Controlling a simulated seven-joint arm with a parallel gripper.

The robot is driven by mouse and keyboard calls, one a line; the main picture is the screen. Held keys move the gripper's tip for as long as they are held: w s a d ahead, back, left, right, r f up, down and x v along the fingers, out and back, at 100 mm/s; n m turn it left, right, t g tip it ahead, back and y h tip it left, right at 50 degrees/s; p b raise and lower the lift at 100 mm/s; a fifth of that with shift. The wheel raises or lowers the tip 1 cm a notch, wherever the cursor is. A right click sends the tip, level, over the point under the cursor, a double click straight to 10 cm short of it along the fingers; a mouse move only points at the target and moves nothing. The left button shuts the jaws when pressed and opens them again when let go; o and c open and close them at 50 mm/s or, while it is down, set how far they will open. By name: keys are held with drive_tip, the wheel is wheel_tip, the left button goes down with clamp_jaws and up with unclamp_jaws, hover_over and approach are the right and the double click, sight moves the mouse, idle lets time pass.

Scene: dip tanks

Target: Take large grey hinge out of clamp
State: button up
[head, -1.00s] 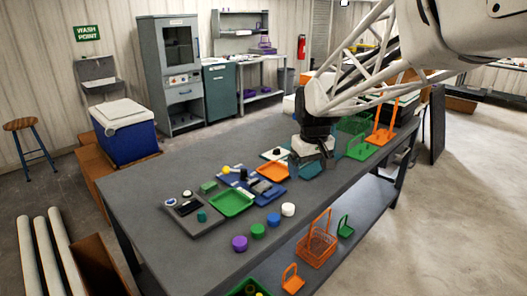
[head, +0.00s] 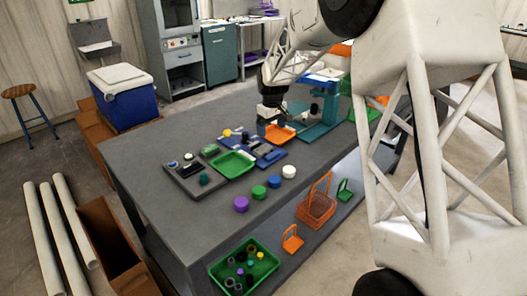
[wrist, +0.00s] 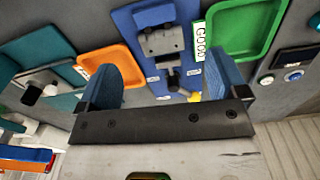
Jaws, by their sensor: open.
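A grey plate-like part (wrist: 162,42) sits at the clamp and looks like the large grey hinge, though I cannot clearly separate the two. My gripper (wrist: 162,62) is open and empty, its two blue fingers on either side of the clamp area in this view. In the head view my gripper (head: 273,125) is above the table near the orange tray (head: 280,134), and the blue board (head: 268,155) lies to its lower left.
A green tray (wrist: 272,8) labelled GOOD is right of the board, and the orange tray is left. A teal fixture (head: 316,128) stands close to my gripper. Several coloured round pieces, including a purple one (head: 241,204), line the table's front edge.

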hover_over(263, 149)
drive_tip(key=shift+n, duration=0.4)
drive_tip(key=f, duration=0.4)
drive_tip(key=shift+d+f, duration=0.25)
drive_tip(key=shift+f, duration=0.1)
drive_tip(key=shift+f, duration=1.25)
drive_tip(key=shift+w+a+f, duration=0.1)
drive_tip(key=shift+a+f, duration=0.05)
drive_tip(key=shift+f, duration=2.5)
